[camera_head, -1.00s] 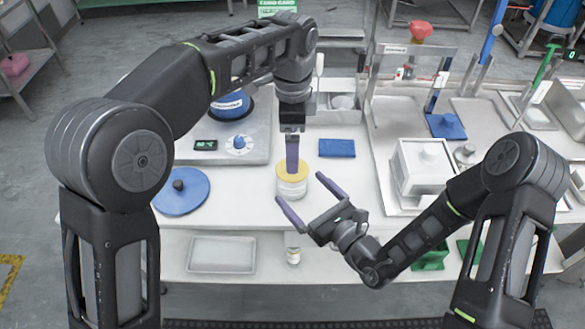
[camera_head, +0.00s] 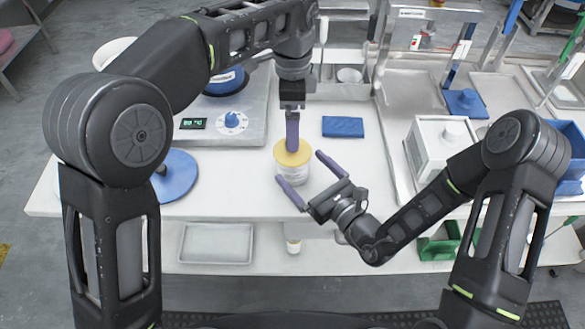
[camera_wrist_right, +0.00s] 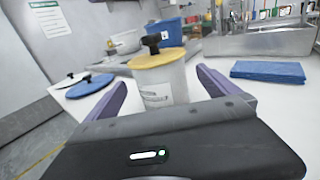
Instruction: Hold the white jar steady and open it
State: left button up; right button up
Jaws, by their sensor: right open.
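The white jar (camera_head: 293,174) with its yellow lid (camera_head: 302,157) stands upright on the white table. My right gripper (camera_head: 299,167) is open, with its purple fingertips on either side of the jar's lower body; I cannot see any contact. In the right wrist view the jar (camera_wrist_right: 163,88) is ahead between the open fingers (camera_wrist_right: 160,80), with the yellow lid (camera_wrist_right: 157,60) and a dark knob on top. My left gripper (camera_head: 292,135) points straight down over the lid from above; its fingers overlap in sight and hide the lid's knob, and their gap does not show.
A blue cloth (camera_head: 343,127) lies right of the jar. A blue disc lid (camera_head: 178,176) lies to the left, by a grey scale (camera_head: 190,138). A white box (camera_head: 436,150) stands at right. The table's front edge is close before the jar.

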aim_at(285, 153)
pick_arm(q)
jog(key=shift+f, duration=0.45)
pick_arm(e)
jog(key=shift+f, duration=0.45)
pick_arm(q)
jog(key=shift+r, duration=0.1)
pick_arm(e)
jog(key=shift+x, duration=3.9)
jog(key=shift+c, duration=0.2)
